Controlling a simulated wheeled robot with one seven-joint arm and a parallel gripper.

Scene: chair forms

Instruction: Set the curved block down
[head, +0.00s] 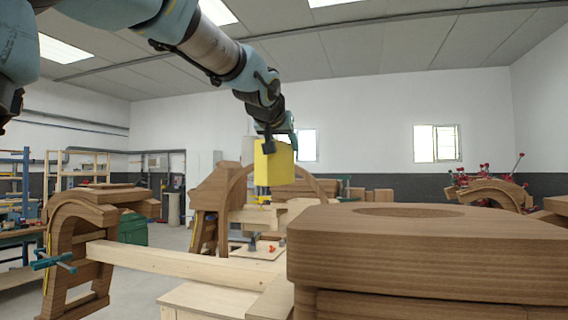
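My gripper (277,142) hangs at the end of my raised arm, in the middle of the head view. A yellow block (274,170) sits between its fingers, and the gripper appears shut on it. The block is upright, and a flat face shows toward me; I cannot make out a curve on it from this side. It hangs above the pale wooden workbench area (189,262), apart from the surfaces that I can see below it. A curved brown wooden arch (322,188) stands behind the block and is partly hidden by it.
A large brown wooden form (430,250) fills the right foreground. A curved form (72,219) with a teal clamp (54,261) stands at left. A small board (243,253) with small dark and red items lies below the block. Shelves (80,167) stand far left.

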